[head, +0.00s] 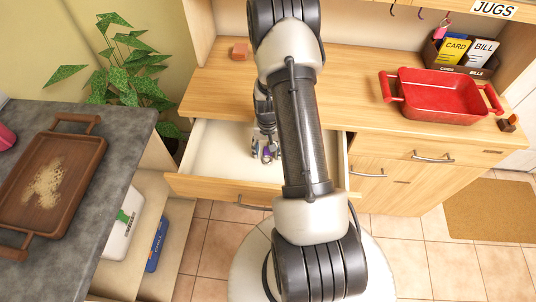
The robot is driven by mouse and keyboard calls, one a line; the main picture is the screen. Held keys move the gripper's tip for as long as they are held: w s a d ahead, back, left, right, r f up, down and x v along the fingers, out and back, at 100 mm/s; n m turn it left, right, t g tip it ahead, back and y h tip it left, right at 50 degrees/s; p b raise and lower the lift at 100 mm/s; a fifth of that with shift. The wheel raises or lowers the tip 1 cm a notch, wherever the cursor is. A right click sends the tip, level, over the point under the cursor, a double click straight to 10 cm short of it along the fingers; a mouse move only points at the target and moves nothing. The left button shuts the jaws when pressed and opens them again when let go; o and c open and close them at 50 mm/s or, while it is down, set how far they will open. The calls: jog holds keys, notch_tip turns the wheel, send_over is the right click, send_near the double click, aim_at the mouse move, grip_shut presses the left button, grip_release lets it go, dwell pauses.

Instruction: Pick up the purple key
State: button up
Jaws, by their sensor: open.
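My gripper (264,156) is open and points down into the pulled-out wooden drawer (215,150), near its middle. A small purplish spot (267,153) shows between the fingers; it may be the purple key, but it is too small and too covered by the fingers to make out its shape. I cannot tell whether the fingers touch it. My arm hides the right part of the drawer's inside.
The drawer's pale floor is bare at left. On the counter stand an orange block (240,49), a red tray (436,96) and a dark box of cards (461,60). Hooks (420,14) hang above. A grey worktop with a brown tray (48,185) and a plant (124,70) are at left.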

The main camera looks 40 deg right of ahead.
jog(key=shift+f, duration=0.55)
jog(key=shift+c, duration=0.5)
jog(key=c, duration=0.9)
jog(key=shift+o, duration=0.2)
jog(key=shift+r, duration=0.15)
